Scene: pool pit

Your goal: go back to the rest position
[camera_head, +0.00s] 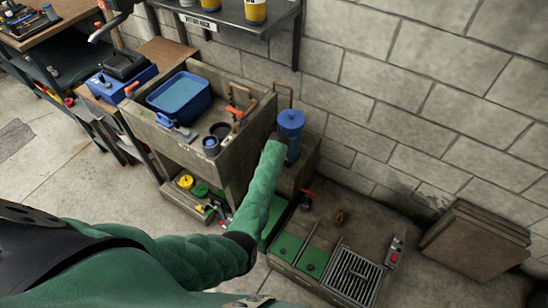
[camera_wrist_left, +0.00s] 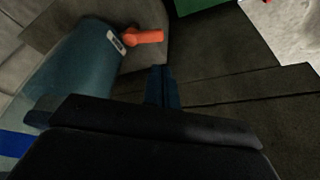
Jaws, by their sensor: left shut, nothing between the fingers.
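My left arm, in a green quilted sleeve, reaches up from the lower left of the head view. Its dark end is beside a blue canister (camera_head: 291,122) to the right of the sink; the fingers cannot be made out there. In the left wrist view my left gripper (camera_wrist_left: 162,74) has its dark fingers together with nothing between them. The blue canister (camera_wrist_left: 82,68) with an orange handle (camera_wrist_left: 143,37) is just left of the fingers, and I see a small gap. My right gripper is in neither view.
A sink cabinet (camera_head: 258,117) holds a blue basin (camera_head: 179,98) and small pots. A floor unit with a metal grate (camera_head: 353,277) and green lids (camera_head: 311,262) lies below my arm. Brown slabs (camera_head: 474,240) lean at the right wall. A shelf (camera_head: 236,17) is above the sink.

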